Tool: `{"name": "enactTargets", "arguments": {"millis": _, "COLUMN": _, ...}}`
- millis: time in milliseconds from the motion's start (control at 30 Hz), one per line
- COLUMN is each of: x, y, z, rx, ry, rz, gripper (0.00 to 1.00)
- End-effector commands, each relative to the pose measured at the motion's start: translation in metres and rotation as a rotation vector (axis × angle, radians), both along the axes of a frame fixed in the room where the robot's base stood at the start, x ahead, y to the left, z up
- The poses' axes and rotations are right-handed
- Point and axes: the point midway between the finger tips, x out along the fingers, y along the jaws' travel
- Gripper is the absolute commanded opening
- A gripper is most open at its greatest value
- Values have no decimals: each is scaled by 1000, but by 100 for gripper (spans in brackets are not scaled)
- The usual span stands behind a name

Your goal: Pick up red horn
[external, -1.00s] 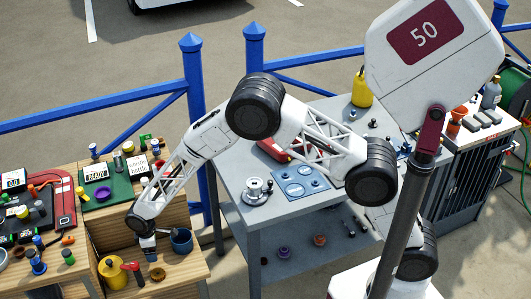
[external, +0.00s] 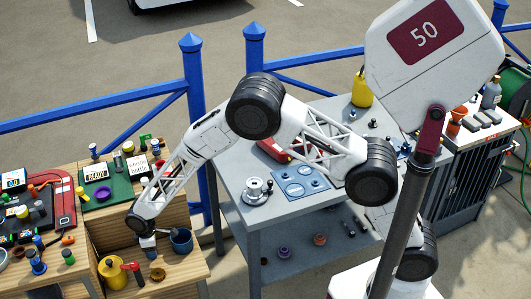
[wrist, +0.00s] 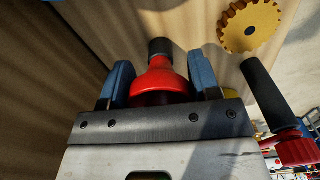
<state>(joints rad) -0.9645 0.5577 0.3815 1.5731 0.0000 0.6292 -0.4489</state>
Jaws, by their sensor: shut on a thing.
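The red horn (wrist: 163,80), a red flared body with a black end, sits between the two blue fingers of my gripper (wrist: 162,82) in the wrist view. The fingers are shut on it, one on each side. In the external view my gripper (external: 148,244) is at the lower left, over the lower step of the wooden bench (external: 190,268). I cannot make out the horn there; the gripper seems to hide it.
A blue cup (external: 181,241) stands close to the right of my gripper. A yellow pot (external: 112,272), a black-and-red tool (wrist: 265,95) and a yellow toothed disc (wrist: 250,25) are near. The upper step (external: 107,178) is crowded with small parts. The grey table (external: 240,185) lies right.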

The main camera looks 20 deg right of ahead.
Motion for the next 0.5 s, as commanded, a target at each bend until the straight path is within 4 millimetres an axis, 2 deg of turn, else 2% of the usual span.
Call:
{"name": "enactTargets", "arguments": {"millis": 267, "x": 0, "y": 0, "z": 5, "rx": 1, "ry": 0, "rz": 0, "gripper": 30}}
{"name": "enactTargets", "arguments": {"millis": 500, "x": 0, "y": 1, "z": 23, "rx": 2, "ry": -1, "rz": 0, "gripper": 30}}
